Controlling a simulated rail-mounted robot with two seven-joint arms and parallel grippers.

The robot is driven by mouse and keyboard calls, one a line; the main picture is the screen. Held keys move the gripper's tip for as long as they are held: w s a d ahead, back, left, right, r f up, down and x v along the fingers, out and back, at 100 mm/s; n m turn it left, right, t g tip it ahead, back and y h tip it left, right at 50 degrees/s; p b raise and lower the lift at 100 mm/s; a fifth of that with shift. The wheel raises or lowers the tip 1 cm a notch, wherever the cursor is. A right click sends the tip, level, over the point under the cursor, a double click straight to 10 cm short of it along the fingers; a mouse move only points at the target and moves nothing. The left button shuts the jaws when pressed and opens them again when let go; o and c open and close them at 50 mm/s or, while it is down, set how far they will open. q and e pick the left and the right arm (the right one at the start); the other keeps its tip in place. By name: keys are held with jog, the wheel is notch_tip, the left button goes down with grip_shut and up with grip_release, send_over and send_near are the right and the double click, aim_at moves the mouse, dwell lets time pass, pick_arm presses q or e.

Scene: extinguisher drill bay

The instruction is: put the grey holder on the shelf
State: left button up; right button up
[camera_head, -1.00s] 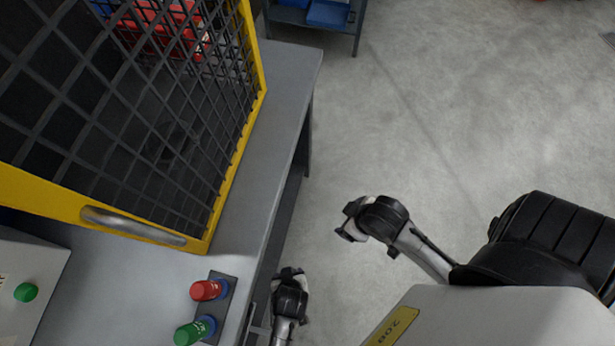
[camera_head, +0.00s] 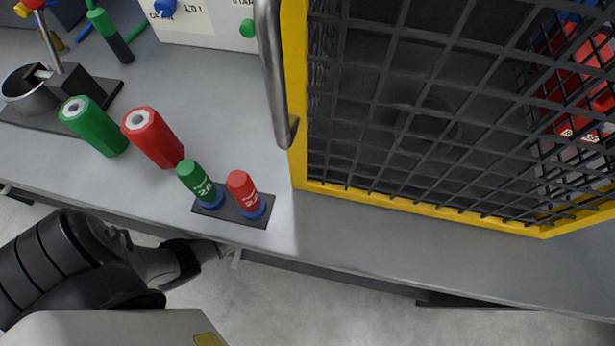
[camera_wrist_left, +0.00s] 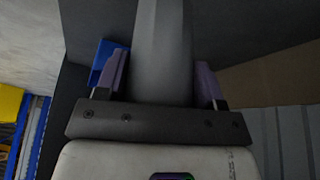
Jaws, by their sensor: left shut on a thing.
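My left gripper (camera_wrist_left: 163,70) is shut on a smooth grey thing (camera_wrist_left: 165,30) that rises between its two purple-tinted fingers in the left wrist view. Only part of this thing shows, so I cannot tell for sure that it is the grey holder. In the head view my left arm comes in at lower left, its hand (camera_head: 208,252) low beside the bench's front edge, with the fingers hardly visible. I cannot make out the shelf with certainty. My right gripper is not in view.
On the grey bench (camera_head: 370,235), a dark base (camera_head: 233,216) bears a small green and a small red cylinder. A larger green cylinder (camera_head: 93,126) and red cylinder (camera_head: 152,137) stand left of it. A yellow-framed mesh cage (camera_head: 430,120) fills the right. The bench front is clear.

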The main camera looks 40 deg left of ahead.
pick_arm(q)
jog(key=shift+w+a+f+b, duration=0.95)
jog(key=shift+a+f+b, duration=0.45)
jog(key=shift+f+b, duration=0.25)
jog(key=shift+w+a+f+b, duration=0.95)
jog(key=shift+a+f+b, duration=0.45)
jog(key=shift+f+b, duration=0.25)
jog(key=shift+w+a+f+b, duration=0.95)
jog(key=shift+a+f+b, duration=0.45)
jog(key=shift+f+b, duration=0.25)
jog(key=o, duration=1.5)
